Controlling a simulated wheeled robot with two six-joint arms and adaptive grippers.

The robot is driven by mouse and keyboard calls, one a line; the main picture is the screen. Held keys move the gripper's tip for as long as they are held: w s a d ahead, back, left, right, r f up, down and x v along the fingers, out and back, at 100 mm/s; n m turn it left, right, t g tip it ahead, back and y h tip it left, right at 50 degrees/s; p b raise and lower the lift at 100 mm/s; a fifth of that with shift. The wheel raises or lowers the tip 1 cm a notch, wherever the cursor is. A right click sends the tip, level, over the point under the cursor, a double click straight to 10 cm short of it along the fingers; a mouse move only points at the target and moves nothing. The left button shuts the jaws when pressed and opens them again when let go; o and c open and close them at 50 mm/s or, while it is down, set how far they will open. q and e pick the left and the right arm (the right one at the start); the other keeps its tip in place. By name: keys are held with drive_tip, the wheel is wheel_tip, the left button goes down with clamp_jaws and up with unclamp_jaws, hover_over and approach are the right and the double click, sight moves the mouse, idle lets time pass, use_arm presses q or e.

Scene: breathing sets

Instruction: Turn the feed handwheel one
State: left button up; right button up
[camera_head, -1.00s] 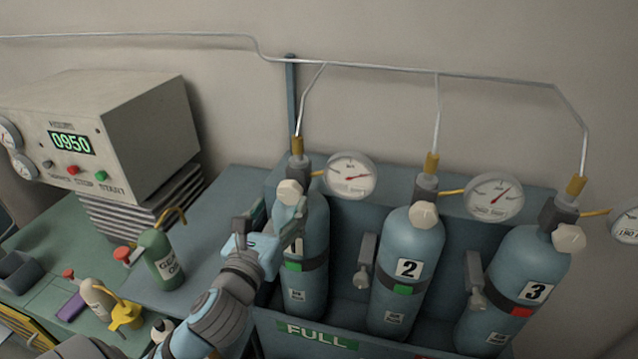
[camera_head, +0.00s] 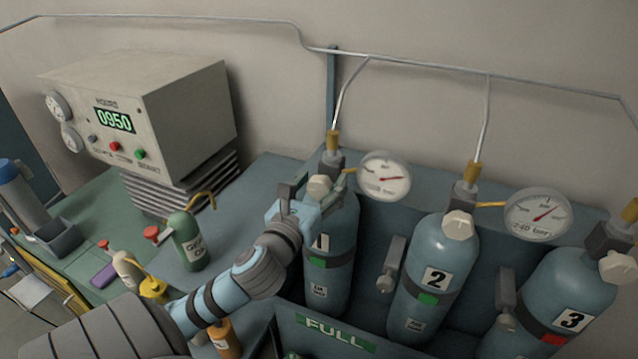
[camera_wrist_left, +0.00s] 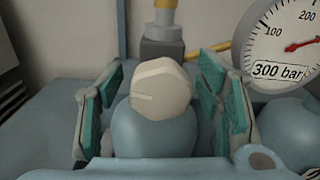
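The feed handwheel on cylinder one is a cream, faceted knob (camera_head: 319,186) at the top of the blue cylinder (camera_head: 330,275) at the left of the rack. It also shows in the left wrist view (camera_wrist_left: 162,90), with a small line on its face. My left gripper (camera_head: 322,193) is at this knob. In the left wrist view its two green-padded fingers (camera_wrist_left: 160,105) stand apart, one on each side of the knob, with gaps visible on both sides. Part of cylinder one's label is hidden by the gripper. My right gripper is not in view.
Cylinders two (camera_head: 435,270) and three (camera_head: 565,315) stand to the right with their own knobs and gauges. Cylinder one's gauge (camera_head: 385,177) is close right of the gripper.

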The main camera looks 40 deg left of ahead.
use_arm(q)
drive_tip(key=c, duration=0.9)
